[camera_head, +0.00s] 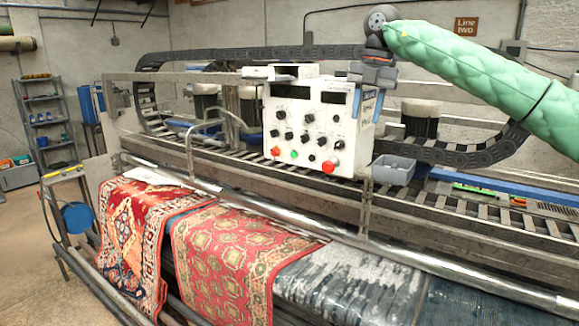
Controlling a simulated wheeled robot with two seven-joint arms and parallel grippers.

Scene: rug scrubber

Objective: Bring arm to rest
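My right arm (480,75) comes in from the upper right in a green quilted sleeve. My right gripper (368,105) points down in front of the right edge of the white control box (310,120). Its two bluish fingers are apart with nothing seen between them. I cannot tell whether it touches the box. My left arm and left gripper are not in view.
The rug scrubber's metal rail (300,215) crosses the view. A red rug (235,250) and other rugs hang over its front. A grey bin (393,170) sits right of the box. A black cable chain (250,54) runs behind. A shelf (45,115) stands far left.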

